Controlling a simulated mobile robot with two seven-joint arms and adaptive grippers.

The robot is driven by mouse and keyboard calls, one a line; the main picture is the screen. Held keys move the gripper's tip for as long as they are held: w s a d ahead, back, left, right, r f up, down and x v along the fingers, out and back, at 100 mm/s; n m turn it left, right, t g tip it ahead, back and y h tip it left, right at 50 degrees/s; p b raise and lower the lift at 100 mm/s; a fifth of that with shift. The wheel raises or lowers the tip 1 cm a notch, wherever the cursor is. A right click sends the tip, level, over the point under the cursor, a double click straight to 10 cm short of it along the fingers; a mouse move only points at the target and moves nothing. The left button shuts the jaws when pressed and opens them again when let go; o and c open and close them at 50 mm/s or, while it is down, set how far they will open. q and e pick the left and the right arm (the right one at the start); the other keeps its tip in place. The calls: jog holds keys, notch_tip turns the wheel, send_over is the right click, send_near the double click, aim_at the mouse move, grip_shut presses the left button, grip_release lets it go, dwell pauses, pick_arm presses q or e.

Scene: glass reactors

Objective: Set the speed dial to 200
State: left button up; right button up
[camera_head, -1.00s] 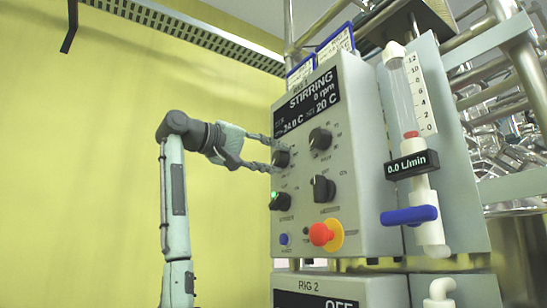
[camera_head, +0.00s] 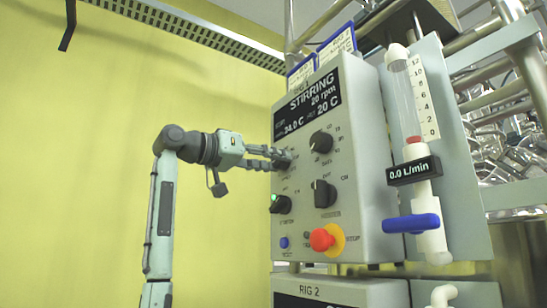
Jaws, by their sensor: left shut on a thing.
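A grey control box (camera_head: 362,215) fills the middle of the view. Its display (camera_head: 308,102) reads STIRRING, 20 rpm, 24.0 C and 20 C. My left gripper (camera_head: 284,160) is at the upper left knob (camera_head: 284,165) on the panel, its fingers shut around it and covering most of it. The knob's scale is too small to read, and I cannot tell from its label whether it is the speed dial. Another black knob (camera_head: 320,141) is to its right. Two more, a lower left knob (camera_head: 281,204) and a lower right knob (camera_head: 324,193), are below. My right gripper is not in view.
A red emergency button (camera_head: 321,239) on a yellow base and a small blue button (camera_head: 284,242) sit low on the panel. A flow meter (camera_head: 410,110) with a blue valve handle (camera_head: 411,223) stands right. Left of the box is open space before a yellow wall.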

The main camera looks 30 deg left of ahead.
pick_arm(q)
jog(key=m, duration=0.4)
jog(key=shift+a+p, duration=0.1)
jog(key=shift+p, duration=0.25)
jog(key=m, duration=0.2)
jog(key=shift+m+h, duration=0.4)
jog(key=m, duration=0.5)
jog(key=shift+a+h, duration=0.1)
jog(key=shift+h, duration=0.2)
jog(key=m, duration=0.6)
jog(key=shift+w+r+g+h, duration=0.1)
jog(key=shift+g+h, duration=0.2)
jog(key=m, duration=0.5)
jog(key=shift+a+m+g, duration=0.1)
jog(key=shift+m+g, duration=0.2)
jog(key=m, duration=0.5)
jog(key=shift+r, duration=0.15)
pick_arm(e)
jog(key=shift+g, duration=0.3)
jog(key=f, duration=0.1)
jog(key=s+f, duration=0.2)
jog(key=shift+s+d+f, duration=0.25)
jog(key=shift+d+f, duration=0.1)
pick_arm(q)
jog(key=o, duration=1.2)
jog(key=shift+c, duration=0.2)
